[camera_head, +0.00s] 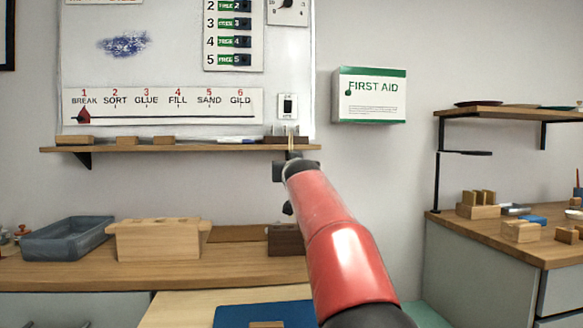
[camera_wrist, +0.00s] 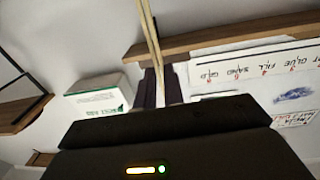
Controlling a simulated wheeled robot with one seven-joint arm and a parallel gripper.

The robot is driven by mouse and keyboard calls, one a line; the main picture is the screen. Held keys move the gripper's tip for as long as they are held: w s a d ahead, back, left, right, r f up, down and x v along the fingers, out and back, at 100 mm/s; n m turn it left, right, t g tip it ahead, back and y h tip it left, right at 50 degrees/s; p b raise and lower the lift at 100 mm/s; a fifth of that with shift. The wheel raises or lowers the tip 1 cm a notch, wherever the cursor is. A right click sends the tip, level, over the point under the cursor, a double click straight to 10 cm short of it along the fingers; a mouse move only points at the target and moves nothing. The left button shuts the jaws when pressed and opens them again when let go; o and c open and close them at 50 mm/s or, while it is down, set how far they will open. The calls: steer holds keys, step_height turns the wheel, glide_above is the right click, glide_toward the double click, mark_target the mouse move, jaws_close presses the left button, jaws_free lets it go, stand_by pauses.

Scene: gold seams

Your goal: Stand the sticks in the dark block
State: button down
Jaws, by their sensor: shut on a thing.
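My gripper (camera_head: 291,158) is raised in front of the wall shelf in the head view, at the end of my red arm. It is shut on pale thin sticks (camera_head: 291,143), which point up. In the wrist view the sticks (camera_wrist: 150,35) rise from between the dark fingers (camera_wrist: 160,88); they look like two side by side, but I cannot be sure of the count. A dark brown block (camera_head: 285,240) stands on the bench below the gripper, partly hidden by my arm. Its top is too small to make out holes.
A dark low piece with grey upright bits (camera_head: 283,138) sits at the shelf's (camera_head: 200,148) right end, close behind the sticks in the picture. A pale wooden box (camera_head: 155,241) and a blue-grey tray (camera_head: 66,240) stand left on the bench. A first aid box (camera_head: 369,96) hangs right.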

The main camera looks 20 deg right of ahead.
steer(key=shift+f+b, duration=0.4)
steer(key=shift+f, duration=0.3)
step_height(320, 180, down, 7)
steer(key=b, duration=0.6)
steer(key=shift+b, duration=0.3)
stand_by(1.7)
steer(key=c, duration=1.4)
jaws_free()
steer(key=shift+c, duration=0.2)
steer(key=shift+f, duration=0.1)
steer(key=b+v, duration=0.5)
steer(key=v, duration=0.4)
steer(key=shift+b, duration=0.3)
